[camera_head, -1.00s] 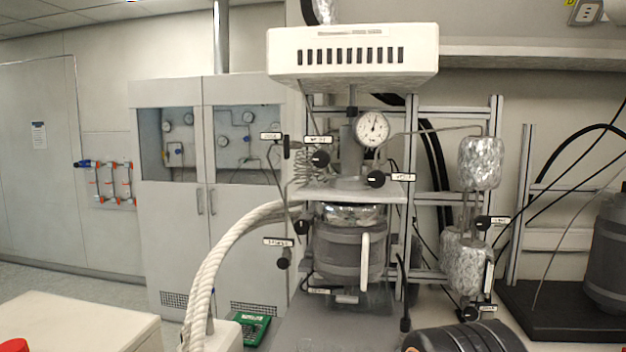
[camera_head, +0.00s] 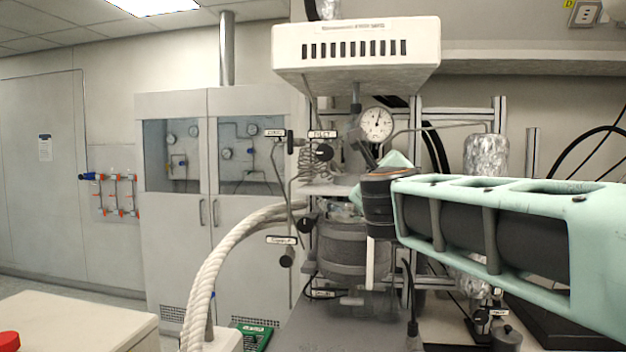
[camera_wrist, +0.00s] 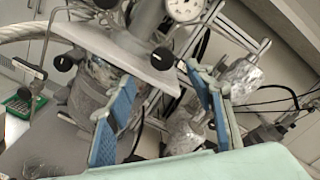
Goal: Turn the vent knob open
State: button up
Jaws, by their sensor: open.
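Several black knobs with small labels sit on the reactor; I cannot read which label says vent. In the wrist view, one black knob (camera_wrist: 162,58) shows at the edge of the grey reactor plate (camera_wrist: 120,50), between and just beyond my fingertips. My gripper (camera_wrist: 160,76) is open with blue pads, apart from that knob and empty. In the head view my gripper (camera_head: 376,168) is beside the gauge column, and my arm hides the knob on the plate's right side. Another knob (camera_head: 323,152) stays visible left of the column, under a label.
A pressure gauge (camera_head: 376,124) stands just above my gripper, and a white box (camera_head: 356,55) overhangs it. A thick white hose (camera_head: 215,262) curves in from the left. Foil-wrapped vessels (camera_head: 486,155) and frame posts stand on the right behind my arm.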

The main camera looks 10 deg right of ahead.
jog(key=x, duration=1.1)
jog(key=shift+s+d, duration=0.1)
jog(key=shift+d, duration=0.15)
jog(key=shift+c, duration=0.2)
jog(key=c, duration=1.1)
